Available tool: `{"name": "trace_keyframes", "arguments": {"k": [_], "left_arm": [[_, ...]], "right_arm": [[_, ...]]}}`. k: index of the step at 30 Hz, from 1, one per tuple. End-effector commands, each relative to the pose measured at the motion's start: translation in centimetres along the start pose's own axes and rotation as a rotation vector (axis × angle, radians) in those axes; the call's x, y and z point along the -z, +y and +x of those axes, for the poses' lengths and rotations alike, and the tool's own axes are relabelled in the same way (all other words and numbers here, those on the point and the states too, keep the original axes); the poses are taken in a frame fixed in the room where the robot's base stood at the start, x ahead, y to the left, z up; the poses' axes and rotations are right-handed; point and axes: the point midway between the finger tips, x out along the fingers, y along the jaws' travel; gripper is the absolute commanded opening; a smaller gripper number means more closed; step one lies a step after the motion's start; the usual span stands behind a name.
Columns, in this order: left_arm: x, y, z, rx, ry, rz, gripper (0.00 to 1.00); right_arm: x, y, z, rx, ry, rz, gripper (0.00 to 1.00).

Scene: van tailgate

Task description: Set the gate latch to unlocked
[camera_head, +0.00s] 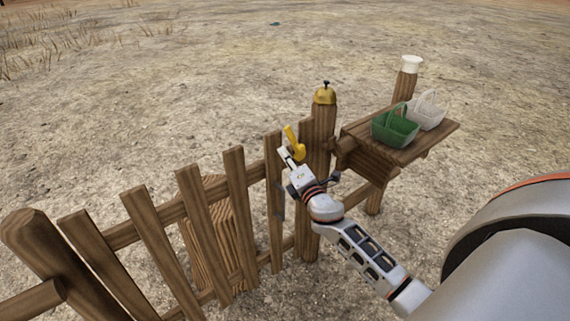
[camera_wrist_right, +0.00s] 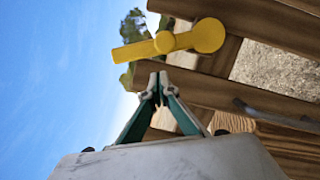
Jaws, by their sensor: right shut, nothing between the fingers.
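The yellow gate latch (camera_head: 296,143) sits at the top of the wooden gate (camera_head: 236,166), by the post with the bell. It also shows in the right wrist view (camera_wrist_right: 168,41) as a bar with a round end and a round pivot. My right gripper (camera_head: 284,152) is just beside the latch, on the near side. In the right wrist view my right gripper (camera_wrist_right: 158,82) has its fingertips together, empty, a short gap below the latch in the picture. Whether a fingertip touches the latch cannot be told. My left gripper is not in view.
A brass bell (camera_head: 325,95) tops the post right of the latch. A wooden shelf (camera_head: 440,131) holds a green basket (camera_head: 394,129) and a white basket (camera_head: 428,108). A white-topped post (camera_head: 411,64) stands behind. Open dry ground lies beyond the fence.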

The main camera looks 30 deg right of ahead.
Motion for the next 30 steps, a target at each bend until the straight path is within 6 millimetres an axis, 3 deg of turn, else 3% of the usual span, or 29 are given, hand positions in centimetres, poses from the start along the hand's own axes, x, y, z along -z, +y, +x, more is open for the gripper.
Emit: {"name": "trace_keyframes", "arguments": {"k": [6,18,26,30], "left_arm": [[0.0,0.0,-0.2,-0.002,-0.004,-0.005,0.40],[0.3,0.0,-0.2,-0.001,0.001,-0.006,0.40],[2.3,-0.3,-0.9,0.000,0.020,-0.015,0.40],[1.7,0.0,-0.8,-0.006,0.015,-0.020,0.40]], "right_arm": [[-1.8,0.2,0.4,-0.002,0.001,0.001,0.00],[-2.0,0.1,0.5,-0.001,0.001,0.003,0.00],[-3.5,0.7,0.9,0.014,-0.001,0.076,0.00],[-3.5,0.4,0.8,0.020,0.001,0.089,0.00]]}}
